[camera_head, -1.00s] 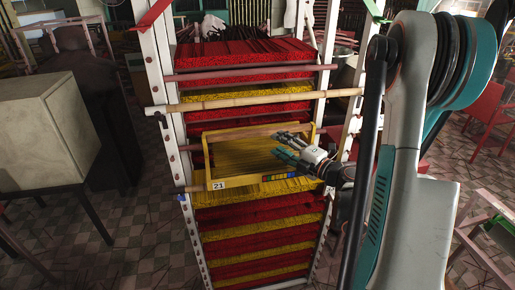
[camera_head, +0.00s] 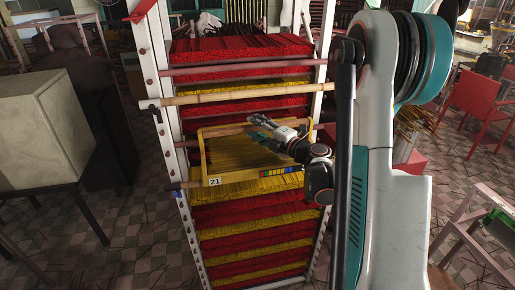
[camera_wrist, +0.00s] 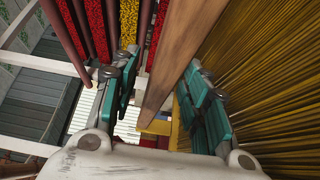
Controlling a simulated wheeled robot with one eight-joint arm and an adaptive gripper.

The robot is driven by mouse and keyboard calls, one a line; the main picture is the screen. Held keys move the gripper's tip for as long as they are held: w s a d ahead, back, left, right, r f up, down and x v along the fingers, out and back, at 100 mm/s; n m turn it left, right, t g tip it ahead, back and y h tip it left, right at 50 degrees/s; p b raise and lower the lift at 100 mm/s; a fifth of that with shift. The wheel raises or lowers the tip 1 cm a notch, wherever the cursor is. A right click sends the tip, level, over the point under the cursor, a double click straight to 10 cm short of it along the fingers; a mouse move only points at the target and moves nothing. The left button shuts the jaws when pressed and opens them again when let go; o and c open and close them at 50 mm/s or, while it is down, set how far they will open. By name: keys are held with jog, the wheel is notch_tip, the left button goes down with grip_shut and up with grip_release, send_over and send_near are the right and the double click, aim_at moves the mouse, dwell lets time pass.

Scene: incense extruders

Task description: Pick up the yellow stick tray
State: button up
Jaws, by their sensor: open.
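The yellow stick tray (camera_head: 240,177) sits in the rack, with a yellow frame, a "21" label and a coloured strip on its front edge. Its bed of yellow sticks fills the right of the wrist view (camera_wrist: 265,75). My gripper (camera_head: 262,124) is over the tray's far part in the head view and hides some of it. In the wrist view my gripper (camera_wrist: 160,90) is open, its teal fingers apart on either side of a brown wooden bar (camera_wrist: 185,55). Whether either finger touches the bar is unclear.
White rack posts (camera_head: 162,110) stand at the sides. A bamboo pole (camera_head: 220,96) crosses above the tray. Red and yellow stick layers (camera_head: 255,225) are stacked below, and a red layer (camera_head: 240,47) above. A grey box (camera_head: 45,125) stands at left; red chairs (camera_head: 480,105) are at right.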

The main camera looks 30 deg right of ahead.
grip_shut()
jog(key=shift+s+r, duration=0.1)
jog(key=shift+r, duration=0.05)
jog(key=shift+s+r+p, duration=0.15)
jog(key=shift+r+p, duration=0.4)
notch_tip(320, 180, up, 6)
jog(key=p, duration=0.2)
jog(key=shift+f+p, duration=0.1)
jog(key=shift+p, duration=0.2)
jog(key=s+a, duration=0.2)
jog(key=s, duration=0.7)
jog(key=s+a, duration=0.3)
jog(key=s, duration=0.6)
jog(key=shift+s+a, duration=0.25)
jog(key=shift+s, duration=0.15)
